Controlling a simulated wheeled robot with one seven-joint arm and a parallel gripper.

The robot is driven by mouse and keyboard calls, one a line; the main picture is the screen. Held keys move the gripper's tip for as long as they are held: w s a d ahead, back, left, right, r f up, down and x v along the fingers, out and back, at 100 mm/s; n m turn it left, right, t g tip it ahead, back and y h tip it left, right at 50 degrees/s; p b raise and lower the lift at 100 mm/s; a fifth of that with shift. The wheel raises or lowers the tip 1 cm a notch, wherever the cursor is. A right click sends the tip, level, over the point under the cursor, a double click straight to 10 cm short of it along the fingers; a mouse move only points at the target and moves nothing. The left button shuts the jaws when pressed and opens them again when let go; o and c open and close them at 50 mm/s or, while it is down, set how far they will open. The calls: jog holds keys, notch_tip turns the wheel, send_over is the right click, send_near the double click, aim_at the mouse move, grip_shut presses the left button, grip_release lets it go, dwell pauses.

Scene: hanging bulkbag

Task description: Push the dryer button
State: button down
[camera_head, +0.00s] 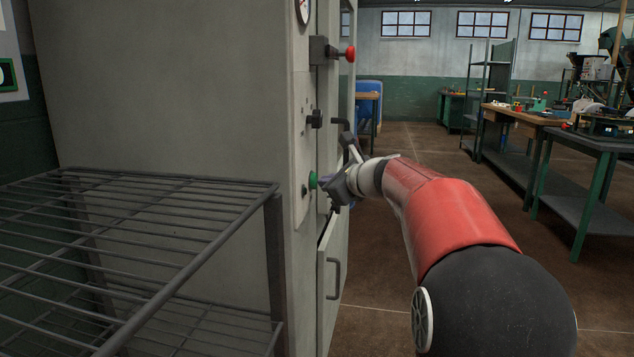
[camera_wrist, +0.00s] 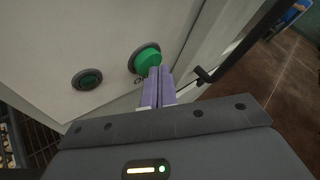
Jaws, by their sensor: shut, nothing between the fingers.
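The dryer (camera_head: 170,90) is a tall grey cabinet on the left of the head view. Its green dryer button (camera_head: 312,180) is on the narrow panel facing my arm. In the wrist view the round green button (camera_wrist: 147,58) stands out from the panel in a dark ring. My gripper (camera_head: 322,180) is shut and empty. In the wrist view its purple fingertips (camera_wrist: 160,70) lie side by side at the lower right edge of the button. They look very close to it; I cannot tell whether they touch.
A smaller dark green button (camera_wrist: 87,79) sits left of it. A door handle (camera_head: 333,278) is below. A wire rack (camera_head: 130,250) stands in front left. Workbenches (camera_head: 520,115) are far right, with open floor between.

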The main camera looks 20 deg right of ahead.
jog(key=s+d, duration=0.3)
jog(key=d, duration=0.2)
jog(key=shift+s, duration=0.2)
dwell(0.6)
